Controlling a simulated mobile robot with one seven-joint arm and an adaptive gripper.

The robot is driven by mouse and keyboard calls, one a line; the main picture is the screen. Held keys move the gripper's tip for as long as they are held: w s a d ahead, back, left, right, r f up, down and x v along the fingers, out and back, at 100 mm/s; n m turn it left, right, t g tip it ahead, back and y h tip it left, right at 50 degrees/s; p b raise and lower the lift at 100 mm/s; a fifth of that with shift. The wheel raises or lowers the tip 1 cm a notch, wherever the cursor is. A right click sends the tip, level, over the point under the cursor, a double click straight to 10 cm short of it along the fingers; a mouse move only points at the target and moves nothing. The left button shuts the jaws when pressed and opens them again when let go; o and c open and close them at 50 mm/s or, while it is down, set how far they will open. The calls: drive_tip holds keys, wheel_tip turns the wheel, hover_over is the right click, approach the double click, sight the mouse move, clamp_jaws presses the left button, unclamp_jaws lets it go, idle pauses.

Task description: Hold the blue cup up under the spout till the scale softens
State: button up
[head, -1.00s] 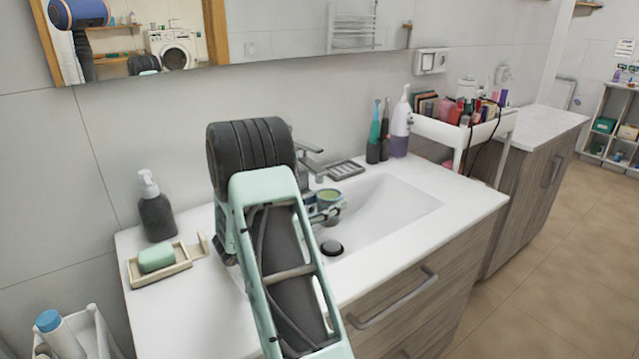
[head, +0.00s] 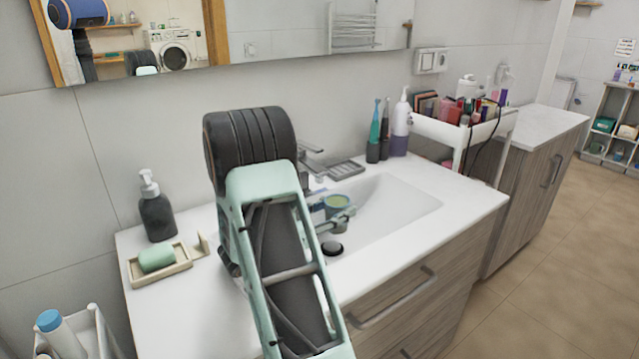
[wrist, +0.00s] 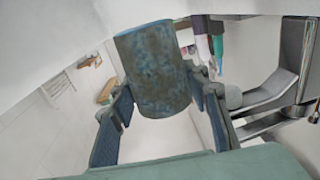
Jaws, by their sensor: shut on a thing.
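The blue cup (wrist: 152,65) is between the fingers of my gripper (wrist: 162,92) in the wrist view; its side is mottled blue and brownish. In the head view the cup (head: 337,201) shows a yellow-green inside and is held over the sink basin (head: 385,205). My gripper (head: 335,218) is shut on it. The grey tap (head: 312,160) stands behind and left of the cup, partly hidden by my arm. In the wrist view the tap (wrist: 275,92) is to the right of the cup, apart from it. I see no water stream.
A dark soap dispenser (head: 157,215) and a dish with green soap (head: 160,272) stand left. A grey soap rack (head: 346,169), toothbrushes (head: 374,140) and a purple-white bottle (head: 400,128) are at the back. A white cart (head: 440,133) holds cosmetics. The basin's right side is clear.

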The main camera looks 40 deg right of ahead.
drive_tip(key=shift+s+a, duration=0.1)
drive_tip(key=shift+s, duration=0.55)
drive_tip(key=shift+s+r, duration=0.1)
drive_tip(key=shift+r, duration=0.05)
drive_tip(key=s+r+p, duration=0.4)
drive_tip(key=r, duration=0.1)
drive_tip(key=shift+s+a+r+p, duration=0.3)
drive_tip(key=shift+s+a+r, duration=0.1)
idle(0.7)
idle(0.8)
